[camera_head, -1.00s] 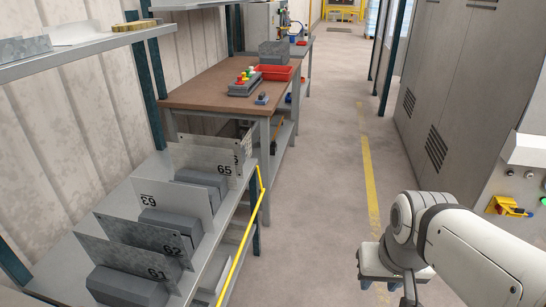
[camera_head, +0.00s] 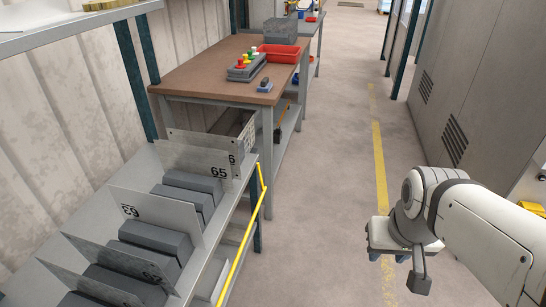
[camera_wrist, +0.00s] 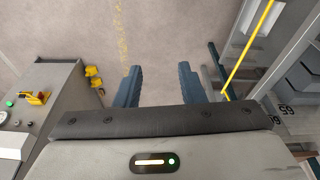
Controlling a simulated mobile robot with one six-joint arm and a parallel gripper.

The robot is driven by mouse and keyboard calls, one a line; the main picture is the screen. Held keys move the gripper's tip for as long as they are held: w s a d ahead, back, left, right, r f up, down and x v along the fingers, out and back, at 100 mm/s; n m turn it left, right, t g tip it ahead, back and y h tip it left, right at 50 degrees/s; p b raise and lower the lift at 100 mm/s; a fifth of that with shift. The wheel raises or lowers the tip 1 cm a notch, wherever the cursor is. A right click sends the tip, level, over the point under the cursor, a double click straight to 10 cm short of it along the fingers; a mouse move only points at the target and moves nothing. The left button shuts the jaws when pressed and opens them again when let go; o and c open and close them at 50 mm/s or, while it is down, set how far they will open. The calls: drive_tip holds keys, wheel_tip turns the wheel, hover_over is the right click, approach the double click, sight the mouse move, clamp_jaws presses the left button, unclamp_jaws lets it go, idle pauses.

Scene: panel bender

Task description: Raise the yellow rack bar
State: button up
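The yellow rack bar (camera_head: 243,243) is a thin bar along the front edge of the grey rack at the left in the head view. Its far end bends near the rack's corner post. It also shows in the wrist view (camera_wrist: 249,48) at the upper right, slanting. My gripper (camera_wrist: 158,80) has two blue fingers spread apart with only floor between them. In the head view my gripper (camera_head: 388,256) hangs over the aisle, to the right of the bar and well apart from it. Nothing is held.
The rack (camera_head: 222,228) holds grey blocks between numbered metal dividers. Beyond it stands a brown-topped workbench (camera_head: 215,72) with a red tray (camera_head: 279,52) and a button box (camera_head: 247,68). Grey cabinets (camera_head: 470,90) line the right. The aisle floor with a yellow line (camera_head: 379,160) is clear.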

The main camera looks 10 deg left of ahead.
drive_tip(key=w+a+f+n+t+y+b, duration=0.1)
drive_tip(key=w+a+f+n+t+b, duration=0.3)
drive_tip(key=w+n, duration=0.5)
drive_tip(key=w+a+f+n+t+y+b, duration=0.25)
drive_tip(key=w+f+n, duration=0.35)
drive_tip(key=w, duration=0.4)
drive_tip(key=a+f+n+g+y+b, duration=0.1)
drive_tip(key=a+f+n+y+b, duration=0.1)
drive_tip(key=a+n+y, duration=0.3)
drive_tip(key=w+a+f+n+g+y+b, duration=0.1)
drive_tip(key=a+f+n+y, duration=0.4)
drive_tip(key=a+n, duration=0.6)
drive_tip(key=a+b, duration=0.1)
drive_tip(key=a, duration=0.8)
drive_tip(key=shift+w, duration=0.2)
drive_tip(key=shift+c, duration=0.3)
clamp_jaws()
